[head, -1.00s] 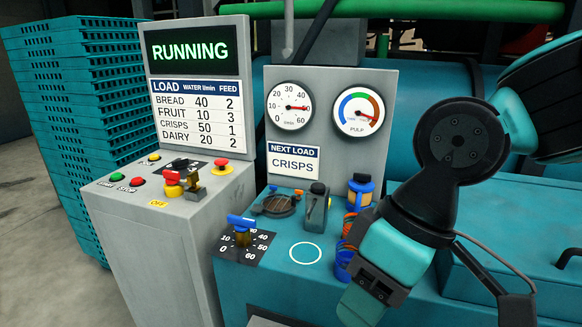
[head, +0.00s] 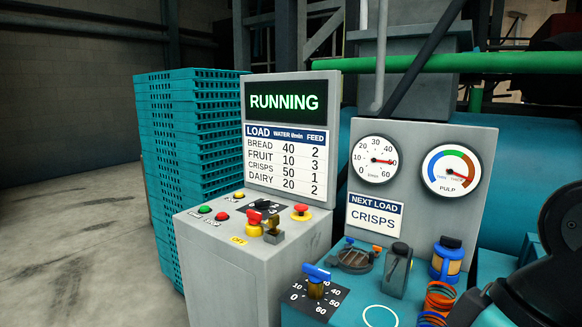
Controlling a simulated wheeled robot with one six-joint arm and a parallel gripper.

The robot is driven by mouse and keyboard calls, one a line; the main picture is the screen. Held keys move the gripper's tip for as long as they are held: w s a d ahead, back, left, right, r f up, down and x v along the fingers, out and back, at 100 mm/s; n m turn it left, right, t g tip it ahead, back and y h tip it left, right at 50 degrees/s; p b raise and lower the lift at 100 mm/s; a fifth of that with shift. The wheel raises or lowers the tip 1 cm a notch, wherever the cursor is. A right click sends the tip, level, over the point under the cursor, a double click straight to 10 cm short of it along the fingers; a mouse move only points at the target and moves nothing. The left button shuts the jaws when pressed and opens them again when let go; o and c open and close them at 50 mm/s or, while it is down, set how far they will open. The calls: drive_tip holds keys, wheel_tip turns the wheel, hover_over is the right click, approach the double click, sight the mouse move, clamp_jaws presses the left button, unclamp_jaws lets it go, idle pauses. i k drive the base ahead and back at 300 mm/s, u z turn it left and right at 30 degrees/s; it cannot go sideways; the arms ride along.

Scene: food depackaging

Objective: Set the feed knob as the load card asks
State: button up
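The load card (head: 286,160) on the grey control cabinet lists CRISPS with water 50 and feed 1. The NEXT LOAD sign (head: 375,217) reads CRISPS. A black knob on a dark plate (head: 264,206) sits on the cabinet top, behind a red-handled part; I take it for the feed knob, but its label and setting are too small to read. The screen (head: 286,103) reads RUNNING. My arm shows only at the lower right edge, and my gripper is out of view.
Nearby are green and red buttons (head: 204,209), a red mushroom button (head: 301,211) and a red-handled yellow switch (head: 253,223) by an OFF label. A blue-handled valve (head: 316,280) has a 0–60 dial. The flow gauge (head: 374,160) points near 50. Teal crates (head: 190,150) stand behind the cabinet.

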sight(262, 205)
drive_tip(key=k, duration=0.55)
drive_tip(key=u, duration=0.95)
drive_tip(key=i, duration=0.75)
drive_tip(key=u, duration=0.75)
drive_tip(key=i, duration=1.4)
drive_tip(key=z, duration=1.1)
drive_tip(key=i, duration=0.6)
drive_tip(key=z, duration=0.6)
